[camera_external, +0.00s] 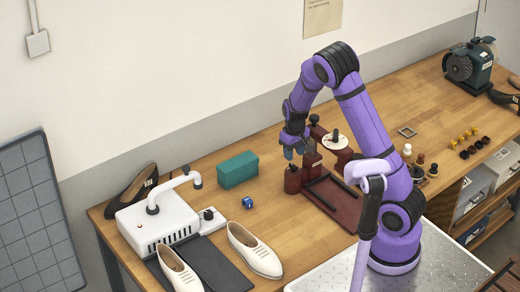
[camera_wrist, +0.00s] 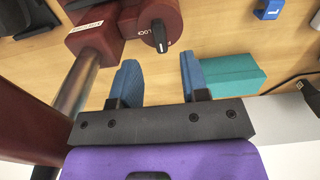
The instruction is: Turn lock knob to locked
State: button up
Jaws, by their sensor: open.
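The lock knob (camera_wrist: 160,36) is black with a white pointer line and sits on a round dark red housing (camera_wrist: 146,12). White LOCK lettering shows just left of the knob in the wrist view, and the pointer line is aimed toward the picture's bottom, not at the lettering. My gripper (camera_wrist: 158,76) is open, with its blue fingers apart and nothing between them. The knob appears just beyond the gap between the fingertips, without visible contact. In the external view, my gripper (camera_external: 298,152) hangs over the dark red fixture (camera_external: 328,212); the knob is not clear there.
A white machine (camera_external: 160,222) and pale shoes (camera_external: 254,250) stand at the left. A metal post (camera_wrist: 84,80) is close left of my fingers. Small spools (camera_external: 463,138) lie right.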

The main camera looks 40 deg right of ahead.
aim_at(293, 165)
jog(key=shift+f, duration=2.6)
jog(key=shift+c, duration=0.4)
grip_shut()
